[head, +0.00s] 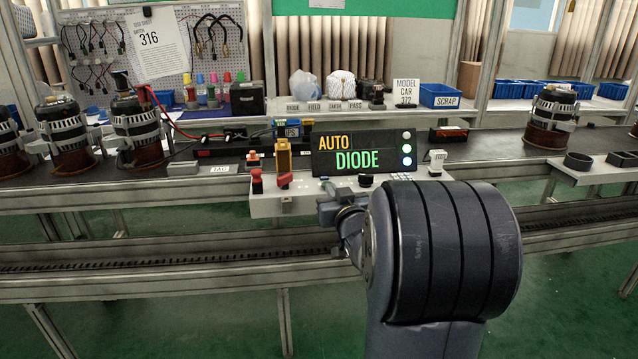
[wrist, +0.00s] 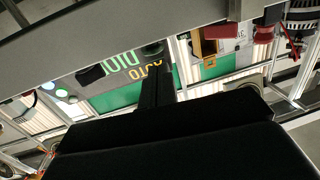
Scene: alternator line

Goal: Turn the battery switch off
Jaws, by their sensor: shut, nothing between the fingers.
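The control box (head: 265,207) stands at the front edge of the bench. Two red controls sit at its left end: a red knob (head: 257,182) and a red-orange lever (head: 284,180) below an upright orange piece. No readable label tells which is the battery switch. My gripper (head: 333,208) is in front of the box, right of both red controls and apart from them; my arm partly hides it. In the wrist view, which looks upside down, my shut fingers (wrist: 155,85) are dark and empty. Red parts (wrist: 263,35) show there to their right.
A display (head: 363,153) reading AUTO DIODE stands behind the box, with lit round lamps at its right. A black knob (head: 366,180) and a white switch (head: 437,160) are further right. Alternators (head: 136,130) stand along the left bench. A rail runs below the box.

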